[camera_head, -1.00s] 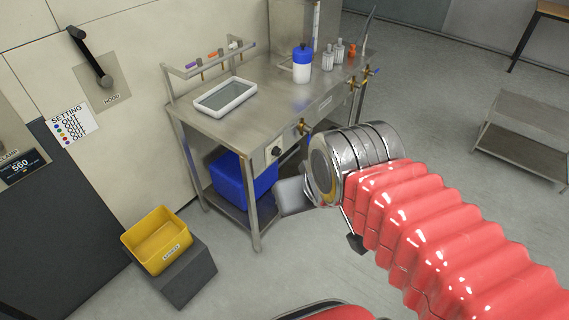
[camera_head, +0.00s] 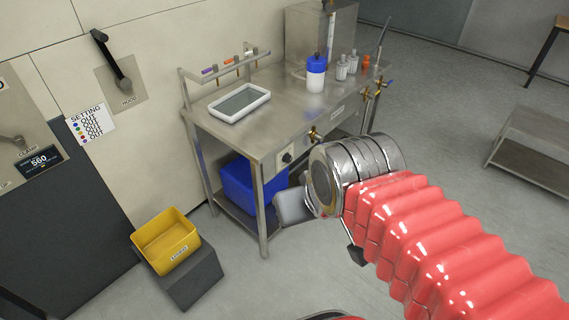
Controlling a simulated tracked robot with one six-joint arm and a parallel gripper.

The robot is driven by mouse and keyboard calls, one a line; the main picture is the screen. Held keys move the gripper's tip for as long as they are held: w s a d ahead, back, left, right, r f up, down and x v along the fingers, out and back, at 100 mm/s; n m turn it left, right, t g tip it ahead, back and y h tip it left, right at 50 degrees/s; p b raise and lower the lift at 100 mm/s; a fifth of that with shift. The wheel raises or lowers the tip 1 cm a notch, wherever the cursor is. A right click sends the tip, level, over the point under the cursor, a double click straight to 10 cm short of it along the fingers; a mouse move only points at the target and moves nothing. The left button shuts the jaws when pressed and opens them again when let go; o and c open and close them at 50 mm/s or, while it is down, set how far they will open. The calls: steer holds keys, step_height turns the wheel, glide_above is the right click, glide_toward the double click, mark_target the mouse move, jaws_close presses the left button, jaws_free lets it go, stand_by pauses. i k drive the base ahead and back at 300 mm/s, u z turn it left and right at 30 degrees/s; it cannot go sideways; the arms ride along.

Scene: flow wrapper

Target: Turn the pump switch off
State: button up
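A small pale panel with a black knob (camera_head: 287,157) is on the front of the steel bench, left of a brass valve. It may be the pump switch; its label and setting are too small to read. My arm's metal wrist is in front of the bench, right of and below the knob in the picture. A grey part, seemingly of my gripper (camera_head: 293,207), shows beyond the wrist, below the knob and apart from it in the picture. The fingers are hidden, so their opening and anything held cannot be told.
The steel bench (camera_head: 262,142) carries a white-rimmed tray (camera_head: 262,97), a blue-capped bottle (camera_head: 315,80) and small bottles. A blue bin (camera_head: 240,183) sits on its lower shelf. A yellow bin (camera_head: 165,240) rests on a grey block at left.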

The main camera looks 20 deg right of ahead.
mark_target(287, 158)
steer(key=u, duration=0.3)
steer(key=i, duration=1)
steer(key=u, duration=0.05)
